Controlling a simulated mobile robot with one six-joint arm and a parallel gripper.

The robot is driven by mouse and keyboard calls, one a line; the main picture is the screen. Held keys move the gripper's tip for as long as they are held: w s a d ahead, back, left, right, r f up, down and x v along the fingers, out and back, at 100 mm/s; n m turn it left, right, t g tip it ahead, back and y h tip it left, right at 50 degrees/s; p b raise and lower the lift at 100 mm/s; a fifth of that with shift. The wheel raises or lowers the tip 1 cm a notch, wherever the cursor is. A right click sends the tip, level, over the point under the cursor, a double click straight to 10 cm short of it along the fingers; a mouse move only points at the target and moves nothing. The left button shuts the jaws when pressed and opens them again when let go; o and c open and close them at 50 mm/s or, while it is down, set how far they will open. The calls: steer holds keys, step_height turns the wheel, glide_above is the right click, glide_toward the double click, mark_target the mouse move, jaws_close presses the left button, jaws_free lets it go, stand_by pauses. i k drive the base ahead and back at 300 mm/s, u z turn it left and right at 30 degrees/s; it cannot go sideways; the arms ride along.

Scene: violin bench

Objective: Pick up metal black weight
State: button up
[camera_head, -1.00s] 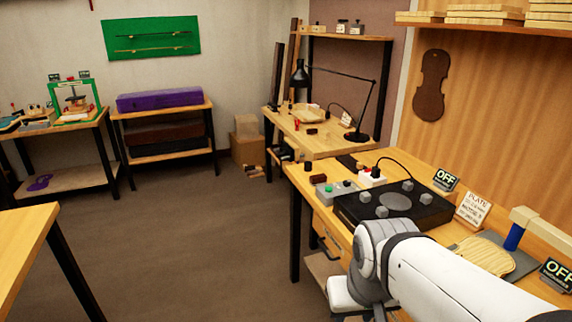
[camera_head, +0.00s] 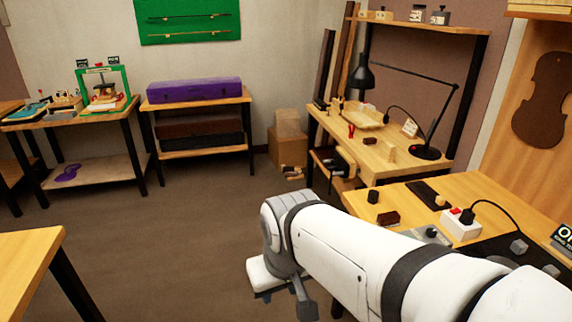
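A small black cylinder (camera_head: 373,197) stands upright on the near right bench (camera_head: 470,187), left of a dark brown block (camera_head: 388,219). It could be the black metal weight, but it is too small to be sure. A dark-topped object (camera_head: 440,16) and a similar one (camera_head: 416,14) stand on the high back shelf; I cannot tell whether they are weights or jars. My white arm reaches in from the lower right and hides part of the near bench's front.
A white socket box (camera_head: 461,225) with a black plug and cable sits on the near bench. A black lamp (camera_head: 425,152) stands on the back bench (camera_head: 385,158). A purple case (camera_head: 195,90) lies on a side table. A table corner (camera_head: 25,265) juts in at lower left; the floor (camera_head: 180,235) between is clear.

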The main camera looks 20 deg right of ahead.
mark_target(373, 195)
steer(key=z, duration=0.25)
steer(key=i, duration=1.4)
steer(key=z, duration=1)
steer(key=i, duration=0.35)
steer(key=z, duration=0.25)
steer(key=k, duration=0.75)
steer(key=z, duration=0.2)
steer(key=i, duration=0.75)
steer(key=u, duration=0.1)
